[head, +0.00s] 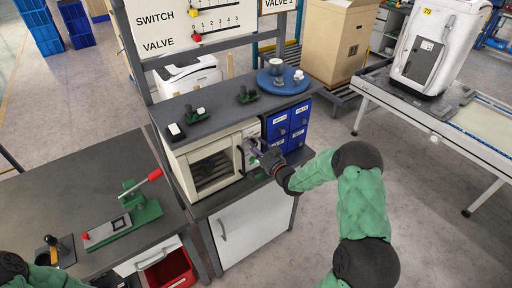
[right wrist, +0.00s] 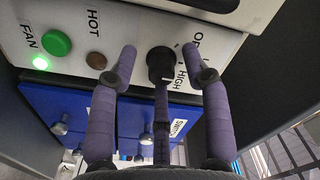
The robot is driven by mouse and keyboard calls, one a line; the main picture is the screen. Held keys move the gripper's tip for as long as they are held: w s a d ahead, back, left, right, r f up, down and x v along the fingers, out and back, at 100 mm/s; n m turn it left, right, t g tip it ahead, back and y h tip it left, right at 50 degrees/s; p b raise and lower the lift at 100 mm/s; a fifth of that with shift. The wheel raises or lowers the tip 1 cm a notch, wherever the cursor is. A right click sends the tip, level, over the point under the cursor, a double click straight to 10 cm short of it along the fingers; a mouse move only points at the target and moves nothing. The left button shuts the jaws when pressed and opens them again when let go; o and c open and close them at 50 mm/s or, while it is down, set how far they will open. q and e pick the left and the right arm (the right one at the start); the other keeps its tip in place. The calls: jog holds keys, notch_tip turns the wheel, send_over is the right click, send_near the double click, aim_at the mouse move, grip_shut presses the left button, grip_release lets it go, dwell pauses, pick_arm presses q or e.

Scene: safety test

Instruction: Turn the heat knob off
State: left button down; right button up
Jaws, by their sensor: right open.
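The heat knob (right wrist: 160,64) is black and sits on the white control panel (right wrist: 130,18) of the oven, beside lettering that reads "HIGH" and a partly hidden word starting with "O". Its exact pointer position is hard to tell. My right gripper (right wrist: 159,62) is open, with purple fingers on the left and right of the knob and another in the middle below it. I cannot tell whether any finger touches it. In the head view the right gripper (head: 262,158) is at the right side of the oven (head: 190,172) front and hides the knob. My left gripper is not in view.
A green button (right wrist: 56,43), a lit green lamp by "FAN" and a dark brown lamp (right wrist: 96,60) by "HOT" are left of the knob. Blue drawers (head: 298,117) stand close beside the oven. A red-handled lever (head: 138,190) is on the left bench.

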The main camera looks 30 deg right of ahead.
jog(key=shift+w, duration=0.15)
grip_shut()
jog(key=shift+f, duration=0.1)
jog(key=shift+f+n+b, duration=0.2)
jog(key=shift+n+b, duration=5.9)
jog(key=shift+b, duration=0.3)
